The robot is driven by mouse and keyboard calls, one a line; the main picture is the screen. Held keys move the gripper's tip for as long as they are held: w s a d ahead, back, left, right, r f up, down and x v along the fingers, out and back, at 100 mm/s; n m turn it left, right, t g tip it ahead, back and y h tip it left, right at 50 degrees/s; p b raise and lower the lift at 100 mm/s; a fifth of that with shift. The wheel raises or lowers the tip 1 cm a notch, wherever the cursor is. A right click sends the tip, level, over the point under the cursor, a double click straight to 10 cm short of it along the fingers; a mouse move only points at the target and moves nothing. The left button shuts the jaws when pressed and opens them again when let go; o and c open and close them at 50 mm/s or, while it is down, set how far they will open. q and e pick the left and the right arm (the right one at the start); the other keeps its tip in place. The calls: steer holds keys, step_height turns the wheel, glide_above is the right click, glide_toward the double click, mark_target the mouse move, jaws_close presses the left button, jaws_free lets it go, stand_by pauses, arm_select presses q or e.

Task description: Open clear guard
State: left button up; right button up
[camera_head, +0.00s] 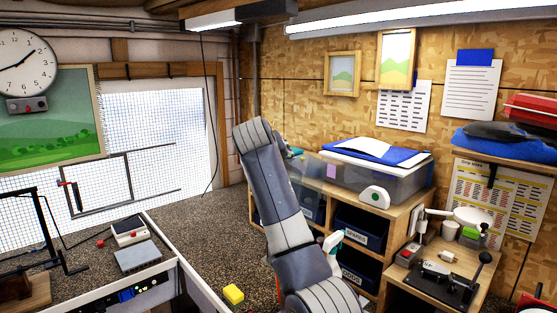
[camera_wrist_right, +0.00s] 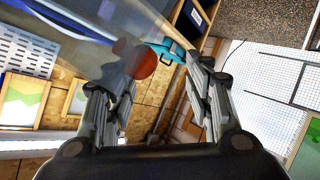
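A see-through panel, apparently the clear guard (camera_head: 312,172), shows beside my right arm at the shelf, partly hidden by the arm. In the right wrist view a hazy clear sheet (camera_wrist_right: 88,50) crosses the upper left. A reddish round knob (camera_wrist_right: 141,62) and a teal handle-like piece (camera_wrist_right: 170,50) show near the fingertips of my right gripper (camera_wrist_right: 165,75). Its fingers stand wide apart and I see nothing clamped between them; contact with the knob cannot be told. My left gripper is not in view.
A small bench (camera_head: 462,262) with a black fixture stands at right. A workbench (camera_head: 160,252) is at left. A yellow block (camera_head: 233,294) lies low in the middle.

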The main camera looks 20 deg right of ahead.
steer(key=s+a+r, duration=0.4)
steer(key=a+r, duration=0.3)
steer(key=r, duration=0.1)
steer(key=shift+s+a, duration=0.15)
steer(key=shift+s, duration=0.05)
stand_by(0.6)
stand_by(0.3)
steer(key=v, duration=1.2)
steer(key=shift+f, duration=0.15)
